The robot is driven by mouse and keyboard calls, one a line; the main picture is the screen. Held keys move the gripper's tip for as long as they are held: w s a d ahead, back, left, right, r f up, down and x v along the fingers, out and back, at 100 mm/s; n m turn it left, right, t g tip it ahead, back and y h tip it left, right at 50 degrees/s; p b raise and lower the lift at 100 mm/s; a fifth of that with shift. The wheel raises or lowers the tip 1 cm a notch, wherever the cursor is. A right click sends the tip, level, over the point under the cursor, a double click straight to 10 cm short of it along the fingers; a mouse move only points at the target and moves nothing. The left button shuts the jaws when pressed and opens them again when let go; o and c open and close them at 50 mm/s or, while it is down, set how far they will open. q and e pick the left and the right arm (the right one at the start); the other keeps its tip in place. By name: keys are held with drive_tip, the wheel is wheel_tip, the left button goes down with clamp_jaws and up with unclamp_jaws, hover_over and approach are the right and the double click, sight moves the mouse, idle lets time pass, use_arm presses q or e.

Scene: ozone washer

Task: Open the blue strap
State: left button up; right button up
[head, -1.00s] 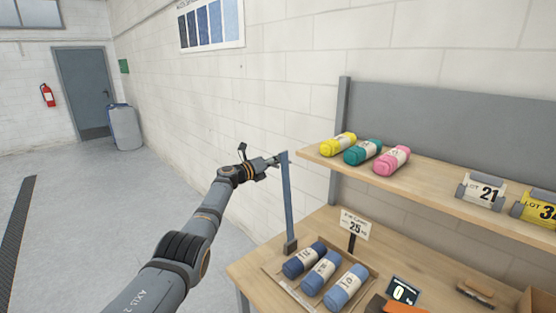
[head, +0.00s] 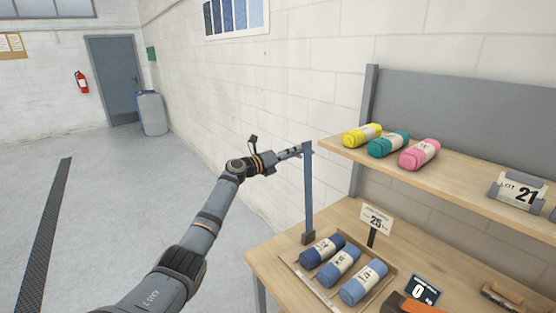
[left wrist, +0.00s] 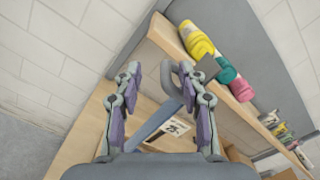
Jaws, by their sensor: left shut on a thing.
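The blue strap (head: 309,190) is a long, narrow blue-grey band. In the head view it runs nearly straight up and down, with a dark block at its lower end by the tray's left back corner. My left gripper (head: 296,152) is at the strap's top end and is shut on it. In the left wrist view the strap (left wrist: 155,128) runs between the widely spaced fingers of my gripper (left wrist: 169,72), with a grey loop near the right finger. I cannot tell whether the dark block touches the table. My right gripper is not in view.
A wooden table (head: 275,268) holds a tray (head: 325,297) of several blue rolls, a 25 card (head: 376,220) and a small display (head: 424,289). A shelf (head: 470,185) above carries yellow, teal and pink rolls. Open floor lies to the left.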

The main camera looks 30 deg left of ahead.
use_arm(q)
drive_tip(key=a+v, duration=0.1)
drive_tip(key=v, duration=0.7)
drive_tip(key=s+d+f+m+g+h, duration=0.1)
drive_tip(key=s+d+f+m+g, duration=0.15)
drive_tip(key=d+f+m, duration=0.4)
drive_tip(key=s+d+f+m+g+h, duration=0.1)
drive_tip(key=s+d+f+m+g, duration=0.15)
drive_tip(key=d+f+m, duration=0.35)
drive_tip(key=s+d+f+m+g+y, duration=0.2)
drive_tip(key=s+d+f+m+g, duration=0.3)
drive_tip(key=s+d+f+m, duration=0.9)
drive_tip(key=s+a+f+m+g+y, duration=0.2)
drive_tip(key=s+a+m+y, duration=0.1)
drive_tip(key=s+m, duration=0.55)
drive_tip(key=s+a+f+m+g+y, duration=0.15)
drive_tip(key=s+m+y, duration=0.35)
drive_tip(key=s, duration=0.6)
drive_tip(key=s+a+f+m+g+b, duration=0.1)
drive_tip(key=s+a+f, duration=0.1)
drive_tip(key=f, duration=1.4)
drive_tip(key=s+a+f+b, duration=0.2)
drive_tip(key=f, duration=1.4)
drive_tip(key=s+f+g+h+b, duration=0.1)
drive_tip(key=s+f, duration=1.5)
drive_tip(key=s, duration=0.1)
drive_tip(key=shift+s+a+b, duration=0.25)
drive_tip(key=shift+a+b, duration=0.1)
drive_tip(key=shift+a, duration=0.15)
